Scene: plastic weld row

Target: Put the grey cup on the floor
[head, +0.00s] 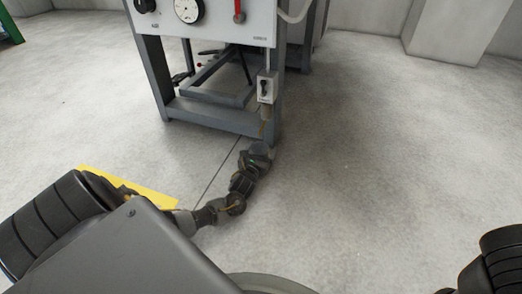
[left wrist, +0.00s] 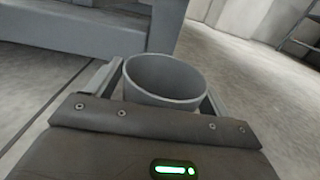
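The grey cup (left wrist: 165,82) shows in the left wrist view, its open rim facing up toward the camera. My left gripper (left wrist: 163,95) has a finger on each side of the cup, and both fingers appear to touch its wall. In the head view my left gripper (head: 258,158) is low in front of the grey bench frame; I cannot make out the cup there. The concrete floor (head: 370,170) spreads around it. The gap between cup bottom and floor is hidden. My right gripper is not in view.
A grey machine bench (head: 222,116) with a gauge panel (head: 205,20) stands just beyond my left gripper. A small switch box (head: 266,87) is by its right leg. A yellow floor marking (head: 125,186) lies at left. The floor to the right is clear.

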